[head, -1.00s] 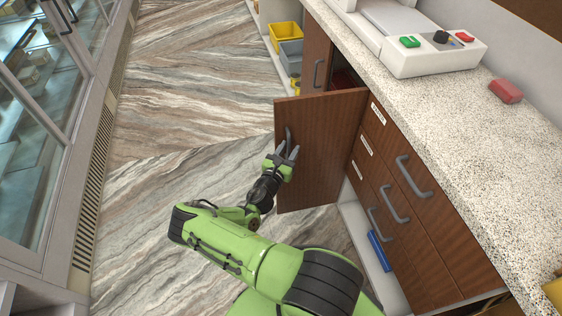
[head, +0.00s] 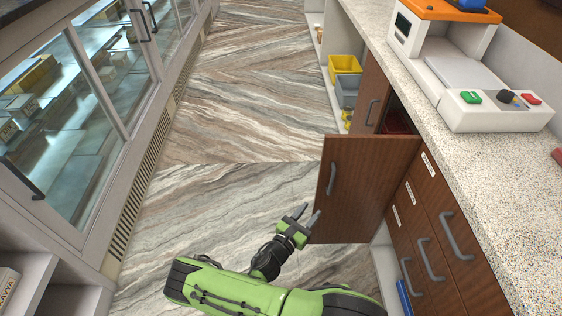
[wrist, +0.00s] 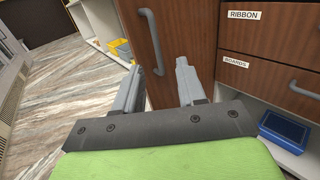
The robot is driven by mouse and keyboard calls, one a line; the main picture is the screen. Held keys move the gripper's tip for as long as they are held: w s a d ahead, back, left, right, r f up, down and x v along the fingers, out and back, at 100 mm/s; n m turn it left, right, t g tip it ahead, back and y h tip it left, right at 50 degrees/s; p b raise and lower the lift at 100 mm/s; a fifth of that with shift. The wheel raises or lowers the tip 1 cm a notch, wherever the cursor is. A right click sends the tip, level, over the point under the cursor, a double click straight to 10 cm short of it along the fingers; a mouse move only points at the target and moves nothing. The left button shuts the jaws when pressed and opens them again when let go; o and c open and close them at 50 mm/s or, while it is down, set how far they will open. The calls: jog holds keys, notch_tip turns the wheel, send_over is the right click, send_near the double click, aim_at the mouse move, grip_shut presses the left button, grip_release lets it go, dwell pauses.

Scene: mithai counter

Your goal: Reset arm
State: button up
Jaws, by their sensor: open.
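My gripper (head: 306,215) is open and empty, at the end of my green arm, low over the floor just left of the lower edge of an open cabinet door (head: 362,185). In the wrist view my gripper (wrist: 170,84) has its two grey fingers apart, with the brown door (wrist: 168,40) and its grey handle (wrist: 150,40) beyond them. Nothing is between the fingers. I cannot tell whether a finger touches the door.
Drawers (head: 440,235) and a speckled counter (head: 440,105) with a white machine (head: 495,112) stand at the right. Yellow (head: 344,65) and grey (head: 347,90) bins sit on a shelf beyond the door. A glass display case (head: 60,120) lines the left. The striped floor (head: 220,140) between is clear.

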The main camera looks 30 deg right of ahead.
jog(key=shift+r, duration=0.1)
jog(key=s+a+r+m+g+y+p, duration=0.2)
jog(key=a+r+m+g+y, duration=0.15)
jog(key=r+m, duration=0.35)
jog(key=s+a+r+m+g+y+p, duration=0.1)
jog(key=a+r+m+g+y+p, duration=0.1)
jog(key=r+m+y, duration=0.35)
jog(key=s+a+r+m+g+y+p, duration=0.25)
jog(key=r+m, duration=0.45)
jog(key=r, duration=0.4)
jog(key=s+a+r+m+t+y+p, duration=0.1)
jog(key=s+a+r+m+t+y, duration=0.1)
jog(key=s+r, duration=0.4)
jog(key=s+a+r+m+t+y+p, duration=0.1)
jog(key=s+a+r, duration=0.4)
jog(key=r, duration=0.8)
jog(key=t+y+p, duration=0.1)
jog(key=t, duration=0.1)
jog(key=shift+s+m+t+y, duration=0.35)
jog(key=shift+t, duration=0.05)
